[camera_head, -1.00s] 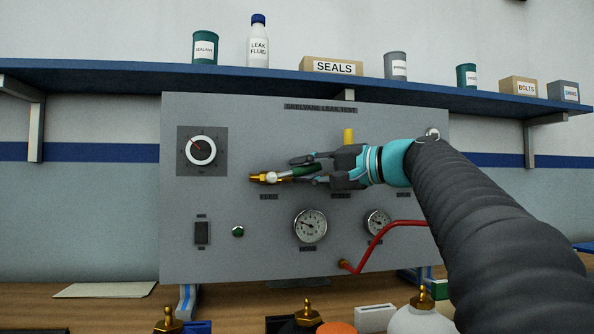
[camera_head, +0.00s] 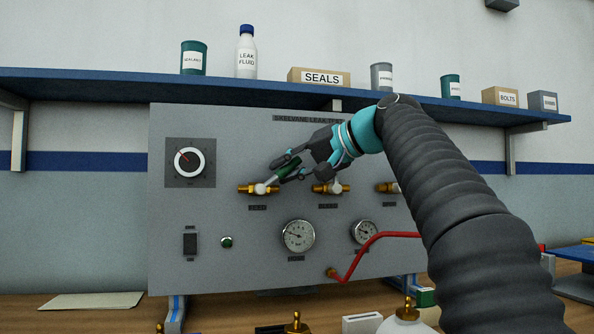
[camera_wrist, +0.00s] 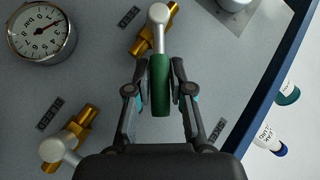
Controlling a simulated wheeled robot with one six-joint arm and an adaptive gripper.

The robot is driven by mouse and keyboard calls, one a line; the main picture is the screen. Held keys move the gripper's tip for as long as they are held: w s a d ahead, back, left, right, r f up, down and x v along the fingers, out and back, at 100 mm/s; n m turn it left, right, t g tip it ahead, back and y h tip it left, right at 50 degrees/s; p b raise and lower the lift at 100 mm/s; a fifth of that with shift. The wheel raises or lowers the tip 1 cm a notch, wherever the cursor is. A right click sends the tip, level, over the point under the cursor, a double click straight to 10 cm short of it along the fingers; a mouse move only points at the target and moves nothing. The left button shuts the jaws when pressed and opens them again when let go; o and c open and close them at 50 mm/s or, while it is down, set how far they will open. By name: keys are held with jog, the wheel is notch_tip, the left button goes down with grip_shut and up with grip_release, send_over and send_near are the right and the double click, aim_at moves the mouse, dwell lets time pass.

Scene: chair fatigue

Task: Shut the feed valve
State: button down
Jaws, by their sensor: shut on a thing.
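The feed valve is the leftmost brass valve (camera_head: 258,189) on the grey panel (camera_head: 185,265). Its lever with a green handle (camera_head: 288,168) slants up and to the right from the valve body. My gripper (camera_head: 285,166) is shut on the green handle, with a finger on either side. In the wrist view the green handle (camera_wrist: 160,88) lies between the fingertips and its pale lever runs to the brass body (camera_wrist: 148,40).
A second brass valve (camera_head: 330,188) sits just right of the feed valve, below my gripper. A third valve (camera_head: 388,187) is partly behind my arm. Gauges (camera_head: 298,236) and a red hose (camera_head: 365,248) are lower on the panel. A blue shelf (camera_head: 230,82) runs above.

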jog(key=c, duration=1)
grip_release()
jog(key=v, duration=1.2)
